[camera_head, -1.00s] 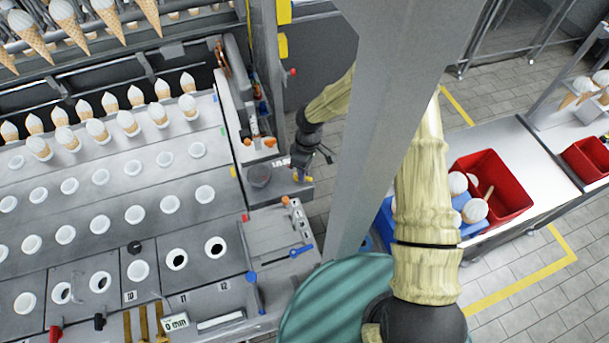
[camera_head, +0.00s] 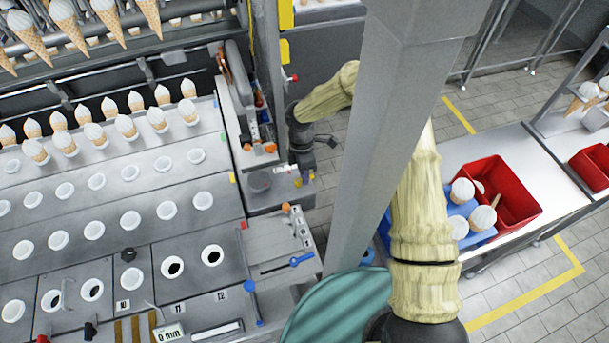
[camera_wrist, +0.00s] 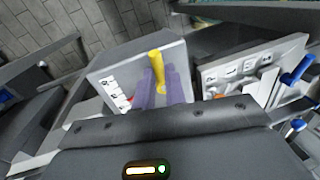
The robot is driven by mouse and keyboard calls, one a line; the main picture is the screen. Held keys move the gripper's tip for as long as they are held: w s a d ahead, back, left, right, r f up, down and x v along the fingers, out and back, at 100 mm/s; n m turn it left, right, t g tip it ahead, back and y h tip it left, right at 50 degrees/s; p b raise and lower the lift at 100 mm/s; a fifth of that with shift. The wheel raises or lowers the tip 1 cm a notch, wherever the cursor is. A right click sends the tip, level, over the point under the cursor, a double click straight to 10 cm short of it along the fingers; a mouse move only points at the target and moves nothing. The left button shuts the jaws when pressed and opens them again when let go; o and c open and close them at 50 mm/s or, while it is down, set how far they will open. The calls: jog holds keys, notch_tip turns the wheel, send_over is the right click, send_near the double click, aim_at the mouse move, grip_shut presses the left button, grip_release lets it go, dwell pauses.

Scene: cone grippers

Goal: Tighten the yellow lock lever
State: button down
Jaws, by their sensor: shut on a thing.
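The yellow lock lever (camera_wrist: 157,72) stands up from a light grey box in the wrist view. The purple fingers of my gripper (camera_wrist: 163,88) are closed around it, and its top shows above them. In the head view my gripper (camera_head: 304,176) points down at the right end of the machine. A small yellow spot there, likely the lever (camera_head: 297,183), is mostly hidden and too small to read.
A panel with a blue lever (camera_wrist: 298,68) stands right of the box in the wrist view. The machine deck (camera_head: 110,235) has rows of holes and cones. A grey post (camera_head: 375,150) stands before my arm. A red crate (camera_head: 520,210) sits on the right table.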

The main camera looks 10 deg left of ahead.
jog(key=shift+w+d, duration=0.3)
jog(key=shift+w, duration=0.05)
jog(key=c, duration=1.5)
grip_release()
jog(key=shift+o, duration=0.2)
jog(key=shift+s+a, duration=0.15)
jog(key=shift+a, duration=0.05)
jog(key=shift+w+r, duration=0.2)
jog(key=shift+r, duration=0.2)
notch_tip(320, 180, up, 16)
jog(key=w+a+b, duration=0.1)
jog(key=w+b, duration=0.1)
jog(key=b, duration=0.2)
jog(key=shift+w+r, duration=0.15)
jog(key=shift+w, duration=0.2)
jog(key=shift+a, duration=0.1)
